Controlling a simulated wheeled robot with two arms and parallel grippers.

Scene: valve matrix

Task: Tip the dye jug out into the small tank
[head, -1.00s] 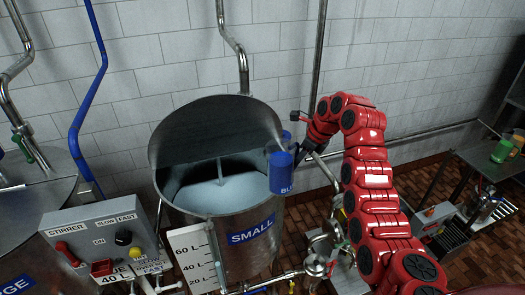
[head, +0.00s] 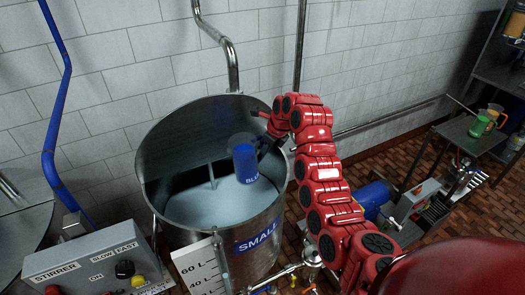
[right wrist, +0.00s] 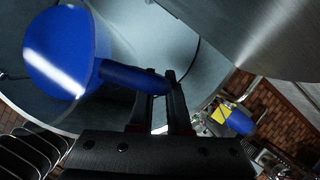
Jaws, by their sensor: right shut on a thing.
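The blue dye jug (head: 243,162), with a partly visible "BLU" label, is held over the open mouth of the small tank. It looks close to upright, perhaps leaning a little; no stream is visible. The small tank (head: 168,142) is a steel vessel with a blue "SMALL" label and pale liquid inside. My right gripper (head: 266,146) is shut on the jug's handle; the right wrist view shows the fingers (right wrist: 160,88) around the handle and the jug body (right wrist: 65,50) at upper left. The jug's contents cannot be seen. My left gripper is out of view.
A grey stirrer control box (head: 85,260) stands in front at left. A white litre scale (head: 205,265) is on the tank's front. A blue pipe (head: 50,130) rises at left. A table at right holds a green jug (head: 479,125) and an orange one (head: 495,115).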

